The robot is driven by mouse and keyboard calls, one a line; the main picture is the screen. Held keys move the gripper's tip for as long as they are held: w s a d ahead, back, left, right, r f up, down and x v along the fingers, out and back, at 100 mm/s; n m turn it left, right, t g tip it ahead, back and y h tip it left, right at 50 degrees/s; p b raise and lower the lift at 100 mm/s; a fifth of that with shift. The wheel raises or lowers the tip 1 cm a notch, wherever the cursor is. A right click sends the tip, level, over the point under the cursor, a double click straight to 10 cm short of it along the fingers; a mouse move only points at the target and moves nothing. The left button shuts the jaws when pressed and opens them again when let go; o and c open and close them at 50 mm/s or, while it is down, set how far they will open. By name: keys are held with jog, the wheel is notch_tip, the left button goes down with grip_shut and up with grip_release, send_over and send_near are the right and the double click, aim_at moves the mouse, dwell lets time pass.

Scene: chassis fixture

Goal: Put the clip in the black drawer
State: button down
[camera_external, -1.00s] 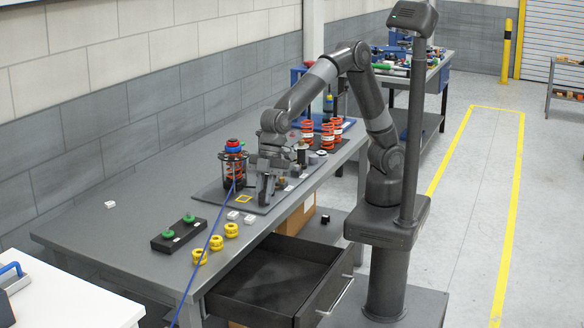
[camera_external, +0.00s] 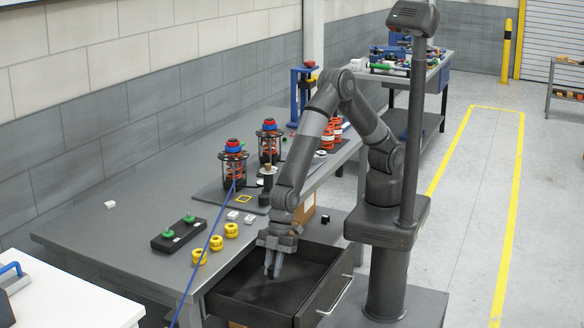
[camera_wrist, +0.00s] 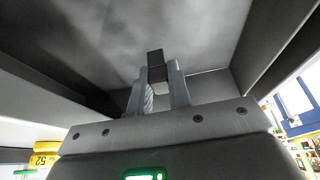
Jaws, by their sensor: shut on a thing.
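The black drawer (camera_external: 318,278) is pulled out under the front of the grey table, and its bare floor shows. My gripper (camera_external: 272,274) points down over the left part of the open drawer, with its fingertips at or below rim level. In the wrist view my gripper (camera_wrist: 159,80) is shut on a small dark clip (camera_wrist: 155,57), whose end sticks out between the fingertips. The drawer's inside (camera_wrist: 110,40) fills most of that view beyond the fingers. I cannot tell whether the clip touches the drawer floor.
The table edge runs close to the left of my gripper. Yellow rings (camera_external: 231,230), a black block with green knobs (camera_external: 179,233) and small white blocks (camera_external: 249,219) stand on the table. A blue cable (camera_external: 208,240) hangs over its front. Spring assemblies (camera_external: 233,165) stand farther back.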

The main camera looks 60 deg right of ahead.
aim_at(275, 305)
jog(key=s+a+f, duration=0.2)
jog(key=s+a, duration=0.1)
jog(key=shift+f, duration=2.25)
jog(key=shift+f, duration=0.1)
jog(key=c, duration=1.3)
grip_release()
jog(key=shift+c, duration=0.2)
jog(key=v, duration=1.2)
jog(key=shift+w+d, duration=0.1)
jog(key=shift+w, duration=0.05)
